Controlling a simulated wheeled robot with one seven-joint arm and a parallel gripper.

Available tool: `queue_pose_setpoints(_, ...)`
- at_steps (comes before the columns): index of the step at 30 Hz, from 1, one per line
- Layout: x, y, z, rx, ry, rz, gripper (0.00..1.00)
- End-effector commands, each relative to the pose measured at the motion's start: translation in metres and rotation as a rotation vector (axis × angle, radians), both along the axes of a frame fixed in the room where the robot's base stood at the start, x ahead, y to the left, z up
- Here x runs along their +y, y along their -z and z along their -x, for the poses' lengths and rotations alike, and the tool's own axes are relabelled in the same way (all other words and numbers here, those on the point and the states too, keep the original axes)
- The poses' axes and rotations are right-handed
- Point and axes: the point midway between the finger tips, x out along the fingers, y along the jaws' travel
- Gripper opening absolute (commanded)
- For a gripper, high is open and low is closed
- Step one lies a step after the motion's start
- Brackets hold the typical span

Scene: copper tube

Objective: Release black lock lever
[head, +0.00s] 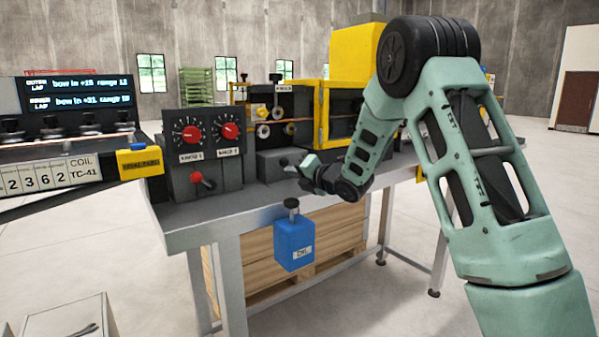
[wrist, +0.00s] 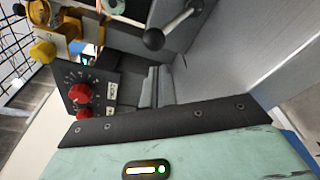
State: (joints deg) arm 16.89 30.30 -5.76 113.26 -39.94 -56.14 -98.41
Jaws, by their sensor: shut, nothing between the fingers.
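The black lock lever (wrist: 155,38) shows in the wrist view as a black ball on a pale metal rod, at the top, against a grey housing. In the head view a small dark ball (head: 284,161) beside my gripper looks like the same lever, partly hidden by the hand. My gripper (head: 303,170) is low over the bench, in front of the machine. Its grey fingers (wrist: 150,86) are together and empty in the wrist view, with the lever's ball beyond their tips and apparently apart from them.
A dark control panel (head: 205,150) with two red dials and a red-knobbed lever (head: 197,179) stands left of my gripper. A yellow-framed machine (head: 322,115) stands behind. A blue box (head: 294,245) hangs at the bench front (head: 215,225). The near bench top is mostly clear.

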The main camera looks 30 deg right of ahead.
Motion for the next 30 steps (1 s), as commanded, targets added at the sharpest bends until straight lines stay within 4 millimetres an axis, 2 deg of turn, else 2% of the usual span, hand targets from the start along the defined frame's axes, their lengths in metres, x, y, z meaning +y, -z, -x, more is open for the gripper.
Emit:
queue_pose_setpoints(3, 0.004, 0.001, -0.021, 0.001, 0.000, 0.000, 0.00)
queue_pose_setpoints(10, 0.008, 0.004, -0.046, 0.001, -0.001, 0.000, 0.00)
queue_pose_setpoints(30, 0.008, 0.003, -0.051, 0.001, 0.001, -0.035, 0.00)
